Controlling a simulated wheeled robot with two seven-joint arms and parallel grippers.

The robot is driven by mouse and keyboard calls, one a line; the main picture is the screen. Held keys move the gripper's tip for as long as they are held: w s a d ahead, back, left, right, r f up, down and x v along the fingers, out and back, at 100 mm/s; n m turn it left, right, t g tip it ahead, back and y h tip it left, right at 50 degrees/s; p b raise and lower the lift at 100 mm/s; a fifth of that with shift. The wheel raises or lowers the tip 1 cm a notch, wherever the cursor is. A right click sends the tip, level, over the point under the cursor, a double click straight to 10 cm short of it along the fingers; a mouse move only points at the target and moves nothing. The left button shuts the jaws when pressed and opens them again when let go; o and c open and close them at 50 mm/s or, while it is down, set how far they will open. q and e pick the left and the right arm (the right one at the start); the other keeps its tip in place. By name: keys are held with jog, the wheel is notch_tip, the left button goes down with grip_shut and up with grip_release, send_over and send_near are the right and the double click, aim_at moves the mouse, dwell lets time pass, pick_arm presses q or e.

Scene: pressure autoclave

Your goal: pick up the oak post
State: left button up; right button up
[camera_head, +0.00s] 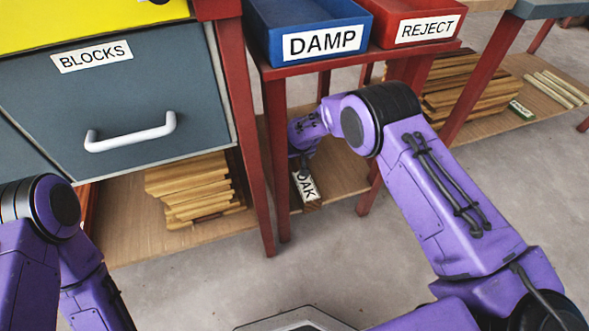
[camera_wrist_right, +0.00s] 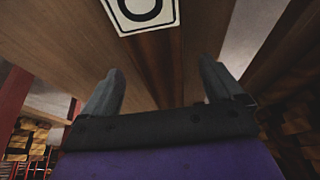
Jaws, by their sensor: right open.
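The oak post (camera_head: 306,188) shows on the low shelf under the DAMP bin, with a white label reading OAK in part; my right wrist covers its far part. My right gripper (camera_head: 302,163) is at the label's far end, its fingers small and hard to make out. In the right wrist view, the two fingers of the right gripper (camera_wrist_right: 162,88) stand wide apart. The brown oak post (camera_wrist_right: 157,62) with part of its white label lies ahead between them; I cannot tell whether they touch it. My left arm is at the left edge, its gripper out of view.
The shelf is framed by red legs (camera_head: 245,135), close on both sides of my right arm. Above are the blue DAMP bin (camera_head: 275,50) and red REJECT bin (camera_head: 390,38). A BLOCKS drawer (camera_head: 120,100) and stacked boards (camera_head: 195,187) are left. More boards (camera_head: 465,88) lie right.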

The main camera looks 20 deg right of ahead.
aim_at(294, 161)
jog(key=b+x, duration=0.2)
jog(key=x, duration=0.3)
jog(key=shift+s+d, duration=0.1)
jog(key=shift+s, duration=0.05)
jog(key=shift+r, duration=0.15)
jog(key=c, duration=1.6)
jog(key=shift+r, duration=0.1)
grip_shut()
